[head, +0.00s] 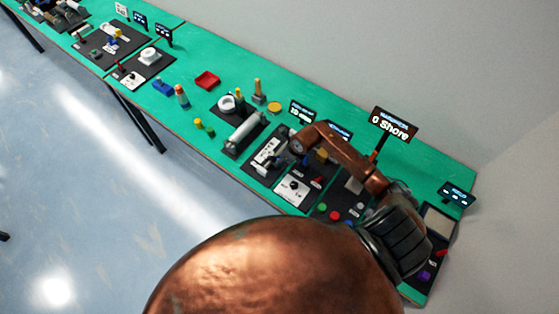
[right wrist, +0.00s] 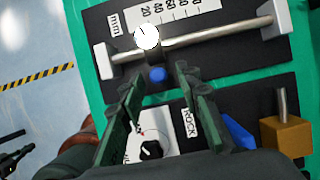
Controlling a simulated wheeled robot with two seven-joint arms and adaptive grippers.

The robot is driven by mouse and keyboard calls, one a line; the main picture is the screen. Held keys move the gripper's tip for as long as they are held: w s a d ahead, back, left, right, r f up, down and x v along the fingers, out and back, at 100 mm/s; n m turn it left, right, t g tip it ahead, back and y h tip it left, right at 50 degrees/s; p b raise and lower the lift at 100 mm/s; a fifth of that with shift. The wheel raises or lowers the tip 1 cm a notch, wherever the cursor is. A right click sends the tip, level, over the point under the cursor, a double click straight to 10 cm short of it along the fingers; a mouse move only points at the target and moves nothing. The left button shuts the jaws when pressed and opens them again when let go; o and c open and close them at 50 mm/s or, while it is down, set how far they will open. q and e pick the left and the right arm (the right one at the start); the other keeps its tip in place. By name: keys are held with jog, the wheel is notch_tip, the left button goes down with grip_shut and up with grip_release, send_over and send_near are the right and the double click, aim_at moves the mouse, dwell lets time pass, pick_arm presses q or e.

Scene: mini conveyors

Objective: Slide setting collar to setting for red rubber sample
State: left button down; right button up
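The setting collar (right wrist: 153,57) is a dark block on a grey rod, with a blue knob (right wrist: 158,75) on its near side and a white round dial (right wrist: 146,37) above it. The rod runs between two white end blocks beside a printed mm scale (right wrist: 178,12). My right gripper (right wrist: 158,74) is open, its dark green fingers either side of the blue knob; whether they touch it is unclear. In the head view my right gripper (head: 286,158) is at the collar's station (head: 265,158). I cannot tell which red item is the rubber sample. My left gripper is not in view.
A white panel with a black knob (right wrist: 150,149) lies under my right gripper. A brown block with a metal pin (right wrist: 286,134) and a blue piece (right wrist: 237,133) are close on its right. A "0 Shore" display (head: 394,126) stands at the back of the green table.

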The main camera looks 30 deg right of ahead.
aim_at(275, 160)
jog(key=shift+x, duration=1.4)
jog(key=shift+c, duration=0.4)
grip_shut()
